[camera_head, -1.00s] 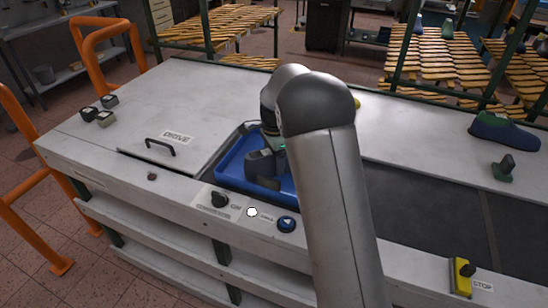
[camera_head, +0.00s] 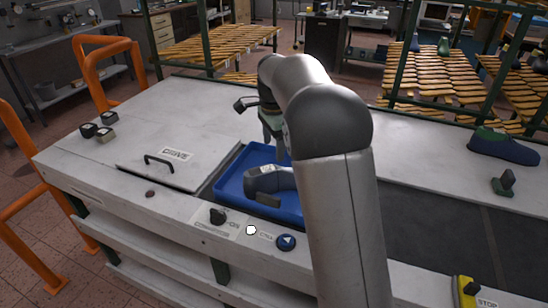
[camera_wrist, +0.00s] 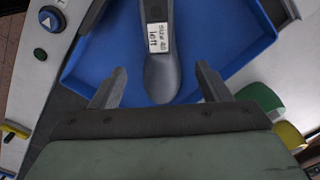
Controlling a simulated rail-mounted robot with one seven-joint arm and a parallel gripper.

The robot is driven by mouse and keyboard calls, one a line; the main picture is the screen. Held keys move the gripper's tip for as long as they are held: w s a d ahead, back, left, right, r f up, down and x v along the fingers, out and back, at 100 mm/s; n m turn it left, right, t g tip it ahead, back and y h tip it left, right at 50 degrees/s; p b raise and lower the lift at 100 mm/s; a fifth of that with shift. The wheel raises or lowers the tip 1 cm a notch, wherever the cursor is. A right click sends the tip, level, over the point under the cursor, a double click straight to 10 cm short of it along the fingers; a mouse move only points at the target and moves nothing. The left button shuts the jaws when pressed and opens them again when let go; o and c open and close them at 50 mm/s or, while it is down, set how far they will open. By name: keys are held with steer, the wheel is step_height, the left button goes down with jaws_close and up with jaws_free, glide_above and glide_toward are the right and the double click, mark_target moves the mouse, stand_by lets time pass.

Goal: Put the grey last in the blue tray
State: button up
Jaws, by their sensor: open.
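The grey last (camera_head: 268,180) lies on its side or sole in the blue tray (camera_head: 230,184); I cannot tell which. My gripper (camera_head: 273,140) is above the tray, behind the last in the head view, and apart from it. In the wrist view the grey last (camera_wrist: 162,75) carries a white label and lies on the floor of the blue tray (camera_wrist: 225,40). The open fingers of my gripper (camera_wrist: 158,88) show on either side of the last's near end, with nothing held. My arm hides the tray's right part in the head view.
A drive panel with a handle (camera_head: 158,160) is left of the tray. Knobs and a blue button (camera_head: 286,242) line the front edge. A blue-green shoe-like last (camera_head: 502,147) and a small dark green object (camera_head: 503,183) stand at right. Green (camera_wrist: 258,100) and yellow (camera_wrist: 289,136) objects are beside the tray.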

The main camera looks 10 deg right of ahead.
steer(key=shift+r, duration=0.3)
steer(key=s+f+n, duration=0.3)
steer(key=s+n, duration=0.4)
steer(key=s, duration=1)
steer(key=s+d+f+n, duration=0.1)
steer(key=s+f+n, duration=0.2)
steer(key=s+n, duration=0.5)
steer(key=s, duration=1)
steer(key=shift+s+d+f+n, duration=0.2)
steer(key=shift+s+d+n, duration=0.1)
steer(key=shift+s, duration=0.05)
